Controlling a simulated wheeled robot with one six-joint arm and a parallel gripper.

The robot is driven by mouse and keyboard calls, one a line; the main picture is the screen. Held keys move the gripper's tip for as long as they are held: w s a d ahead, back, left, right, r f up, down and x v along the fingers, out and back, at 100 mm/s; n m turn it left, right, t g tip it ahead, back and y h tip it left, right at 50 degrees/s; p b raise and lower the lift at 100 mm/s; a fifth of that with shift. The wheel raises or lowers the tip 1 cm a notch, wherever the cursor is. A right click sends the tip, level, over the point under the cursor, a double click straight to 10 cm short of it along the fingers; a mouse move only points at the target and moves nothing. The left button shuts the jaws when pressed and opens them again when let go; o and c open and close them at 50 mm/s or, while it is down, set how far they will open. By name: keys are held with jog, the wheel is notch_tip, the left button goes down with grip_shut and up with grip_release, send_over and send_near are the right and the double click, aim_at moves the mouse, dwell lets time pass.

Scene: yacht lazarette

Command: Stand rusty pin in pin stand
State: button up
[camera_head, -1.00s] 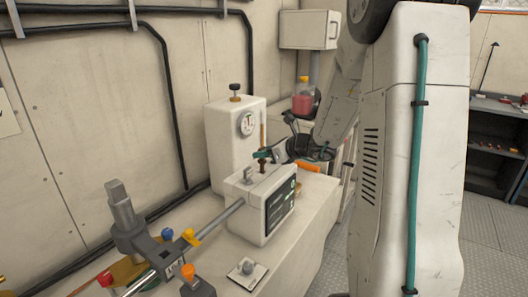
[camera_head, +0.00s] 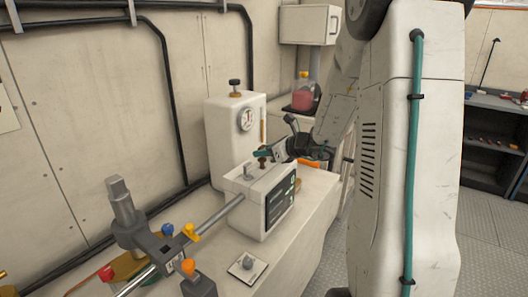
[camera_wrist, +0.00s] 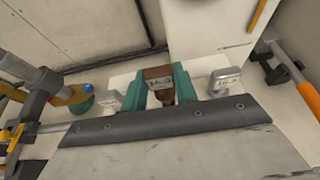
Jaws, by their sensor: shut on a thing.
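My gripper (camera_wrist: 161,88) has its teal fingers shut on the rusty pin (camera_wrist: 157,73), a brown piece with a label on its upper part. The pin is between the fingers in the wrist view. In the head view, my gripper (camera_head: 264,156) is over the top of a white box with a dark display (camera_head: 265,203), with the brown pin just at its tip. Silver labelled pins stand on either side of it in the wrist view, one at left (camera_wrist: 109,97) and one at right (camera_wrist: 224,80). I cannot tell whether the rusty pin's lower end touches the box, or which part is the pin stand.
A tall white cabinet with a gauge (camera_head: 236,140) stands close behind the box. A metal rod and clamp assembly (camera_head: 150,240) lies to the left. An orange-handled tool (camera_wrist: 306,92) is at right.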

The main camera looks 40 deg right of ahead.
jog(key=shift+f, duration=1.15)
dwell(0.4)
jog(key=o, duration=1.1)
jog(key=v, duration=0.8)
